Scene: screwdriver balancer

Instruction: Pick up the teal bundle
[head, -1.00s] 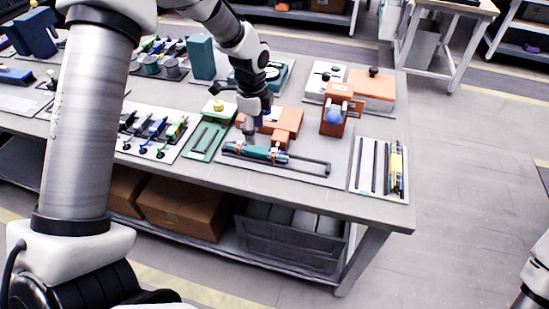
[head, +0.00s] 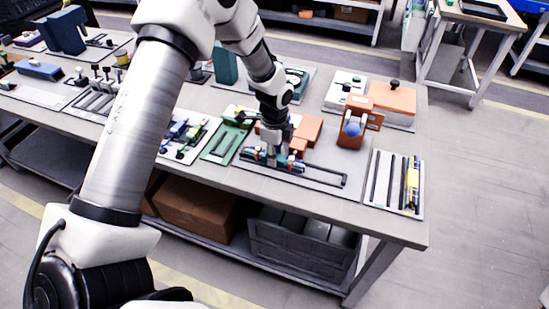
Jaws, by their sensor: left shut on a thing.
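The fingers hide the bundle's middle. Whether the bundle is clear of the plate cannot be told. My right gripper is out of view.
An orange block with a blue ball (head: 353,128) stands behind the bundle on the right. A tray with a yellow bar (head: 411,185) is at the right end. A green tray (head: 222,143) is close on the left. My left arm hides part of the table.

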